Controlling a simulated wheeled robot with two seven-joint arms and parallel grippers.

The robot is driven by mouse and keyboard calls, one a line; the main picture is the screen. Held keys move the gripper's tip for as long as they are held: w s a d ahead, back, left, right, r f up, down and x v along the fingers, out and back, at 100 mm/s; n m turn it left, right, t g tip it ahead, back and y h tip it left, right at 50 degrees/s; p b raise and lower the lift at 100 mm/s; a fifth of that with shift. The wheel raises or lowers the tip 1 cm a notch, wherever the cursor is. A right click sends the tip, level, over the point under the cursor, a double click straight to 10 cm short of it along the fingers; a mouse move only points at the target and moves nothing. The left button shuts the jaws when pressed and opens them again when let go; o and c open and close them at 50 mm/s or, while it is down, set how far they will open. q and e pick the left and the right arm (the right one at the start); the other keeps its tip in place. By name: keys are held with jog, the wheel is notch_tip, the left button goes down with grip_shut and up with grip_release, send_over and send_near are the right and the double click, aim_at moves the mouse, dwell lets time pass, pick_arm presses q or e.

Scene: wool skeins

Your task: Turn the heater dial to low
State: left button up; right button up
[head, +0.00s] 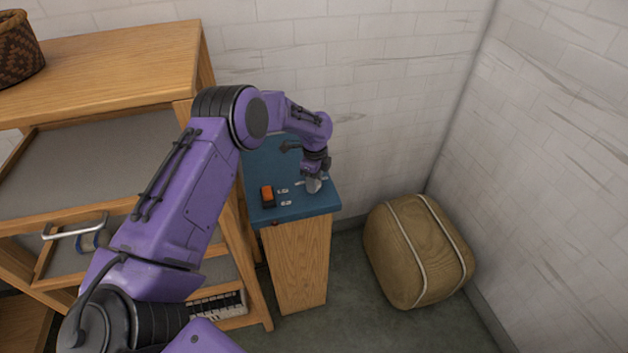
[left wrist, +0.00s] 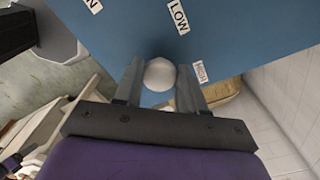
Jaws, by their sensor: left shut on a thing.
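The heater dial is a pale rounded knob (left wrist: 159,75) on a blue panel (left wrist: 125,30) in the left wrist view. My left gripper (left wrist: 158,85) has one finger on each side of the knob and is shut on it. Printed labels lie on the panel near it: LOW (left wrist: 179,16) and HIGH (left wrist: 200,72). No pointer mark shows on the knob, so its setting cannot be told. In the head view my left gripper (head: 314,180) reaches down onto the right side of the blue top (head: 258,160). My right gripper is not in view.
An orange switch (head: 267,194) stands on the blue top, left of my gripper. A wooden shelf unit (head: 120,50) fills the left, with a woven basket (head: 16,48) on it. A tan pouf (head: 418,250) sits on the floor at right. Brick walls close the back and right.

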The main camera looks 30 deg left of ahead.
pick_arm(q)
jog(key=n, duration=0.3)
jog(key=r+n, duration=0.1)
jog(key=shift+w+d, duration=0.1)
jog(key=shift+w, duration=0.2)
jog(key=shift+n, duration=1.8)
jog(key=o, duration=1)
jog(key=shift+f, duration=0.1)
jog(key=shift+o, duration=0.3)
jog(key=shift+s+d+f, duration=0.1)
